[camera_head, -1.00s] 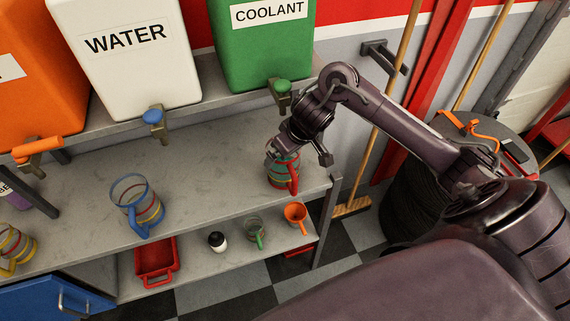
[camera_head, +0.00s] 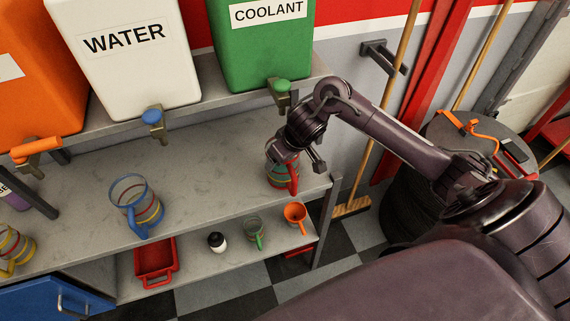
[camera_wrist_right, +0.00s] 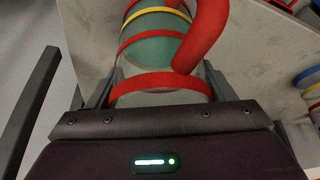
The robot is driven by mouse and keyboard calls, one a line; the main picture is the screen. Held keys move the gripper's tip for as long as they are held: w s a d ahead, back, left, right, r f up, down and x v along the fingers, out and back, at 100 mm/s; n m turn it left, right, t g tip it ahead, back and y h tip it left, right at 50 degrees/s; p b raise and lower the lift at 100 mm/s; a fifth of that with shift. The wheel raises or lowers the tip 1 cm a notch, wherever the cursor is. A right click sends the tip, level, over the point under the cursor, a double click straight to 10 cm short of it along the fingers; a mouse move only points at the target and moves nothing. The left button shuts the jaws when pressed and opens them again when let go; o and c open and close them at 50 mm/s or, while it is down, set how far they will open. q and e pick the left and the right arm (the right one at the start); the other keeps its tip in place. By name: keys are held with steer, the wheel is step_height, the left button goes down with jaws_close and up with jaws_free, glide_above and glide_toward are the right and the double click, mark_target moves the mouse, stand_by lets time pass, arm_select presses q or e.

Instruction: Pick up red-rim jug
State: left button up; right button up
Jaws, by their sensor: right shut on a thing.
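The red-rim jug (camera_head: 281,176) stands at the right end of the upper shelf, under the green coolant tank. It has coloured bands and a red handle on its right side. My right gripper (camera_head: 288,152) is at the top of the jug and partly covers its rim. In the right wrist view the jug (camera_wrist_right: 152,50) lies between the fingers of my right gripper (camera_wrist_right: 160,85), with its red rim and thick red handle close to the camera. The gripper is shut on it. My left gripper is not in view.
A blue-rim jug (camera_head: 137,206) and a yellow-handled jug (camera_head: 14,249) stand further left on the shelf (camera_head: 205,190). Tank taps (camera_head: 281,92) overhang the shelf.

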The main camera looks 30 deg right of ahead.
steer(key=shift+w+r, duration=0.1)
steer(key=shift+r, duration=0.05)
steer(key=s+d+r+b, duration=0.1)
steer(key=s+b, duration=0.1)
steer(key=s, duration=0.7)
steer(key=s+d+r+b, duration=0.1)
steer(key=s+r+b, duration=0.1)
steer(key=s, duration=0.6)
steer(key=shift+s+d, duration=0.35)
stand_by(0.8)
